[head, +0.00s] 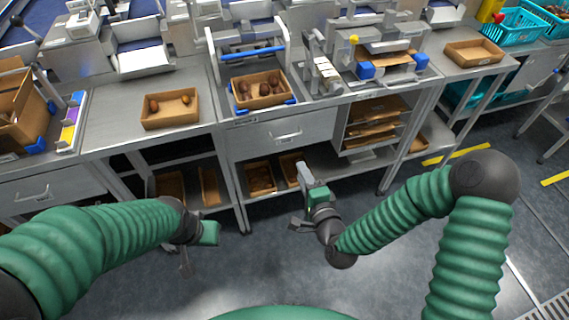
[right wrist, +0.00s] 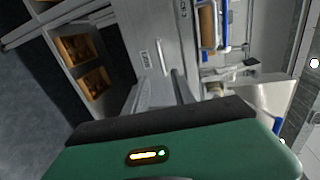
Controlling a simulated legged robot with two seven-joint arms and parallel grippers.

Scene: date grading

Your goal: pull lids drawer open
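The lids drawer (head: 262,146) is a grey front under the middle of the workbench. It appears flush with the bench, and a bar handle (head: 288,136) is on it. In the right wrist view the drawer front (right wrist: 140,25) is turned sideways, with a small label and the handle (right wrist: 160,56) ahead of the fingers. My right gripper (head: 303,198) is open and empty, below and in front of the drawer, apart from the handle. Its two fingers also show spread in the right wrist view (right wrist: 161,92). My left gripper (head: 192,248) hangs at the lower left, away from the drawer; its finger gap is unclear.
A second drawer (head: 45,192) is at the left. Open shelves (head: 375,125) with cardboard trays are right of the lids drawer. Bins stand on a lower shelf beneath it. A date box (head: 245,99) stands on the bench above. The floor in front is clear.

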